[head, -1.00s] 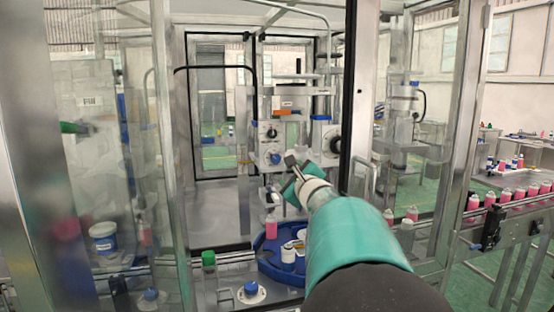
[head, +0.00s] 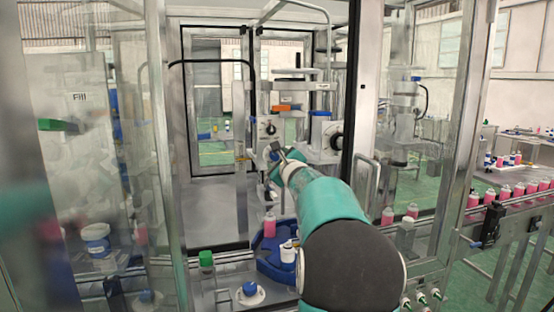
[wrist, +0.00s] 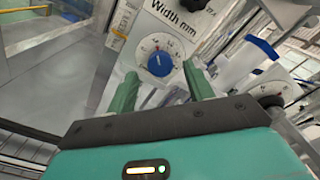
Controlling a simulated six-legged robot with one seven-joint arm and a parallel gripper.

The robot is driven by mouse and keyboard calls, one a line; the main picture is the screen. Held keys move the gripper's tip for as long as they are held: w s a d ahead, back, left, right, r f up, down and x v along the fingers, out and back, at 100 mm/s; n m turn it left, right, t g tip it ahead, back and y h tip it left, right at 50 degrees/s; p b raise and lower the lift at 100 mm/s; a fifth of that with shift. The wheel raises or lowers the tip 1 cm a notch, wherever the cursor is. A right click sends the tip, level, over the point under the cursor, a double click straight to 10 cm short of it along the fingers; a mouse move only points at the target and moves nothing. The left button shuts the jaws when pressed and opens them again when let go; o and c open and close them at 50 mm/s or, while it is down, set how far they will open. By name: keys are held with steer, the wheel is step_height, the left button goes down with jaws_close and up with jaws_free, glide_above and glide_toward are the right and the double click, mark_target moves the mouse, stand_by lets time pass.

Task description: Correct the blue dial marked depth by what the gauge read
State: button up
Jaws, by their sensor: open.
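The blue dial (wrist: 160,64) sits on a white scale plate on the machine's panel in the wrist view. A "Width mm" label is printed above it; I see no "depth" marking, and cannot tell which dial that label belongs to. My gripper (wrist: 161,86) is open, with one green finger at each side below the dial. The dial lies between and just beyond the fingertips; contact cannot be told. In the head view my gripper (head: 279,155) is at the panel and mostly hides the blue dial. I see no readable gauge.
A black knob (head: 271,130) is above the blue dial. Another scaled dial (wrist: 270,88) is close on the right.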

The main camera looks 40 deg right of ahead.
steer(key=shift+x, duration=1.05)
steer(key=shift+r, duration=0.1)
steer(key=shift+c, duration=0.2)
steer(key=c, duration=0.9)
steer(key=shift+c, duration=0.2)
steer(key=shift+n, duration=0.5)
steer(key=n, duration=0.3)
steer(key=shift+n, duration=2.5)
steer(key=shift+d, duration=0.1)
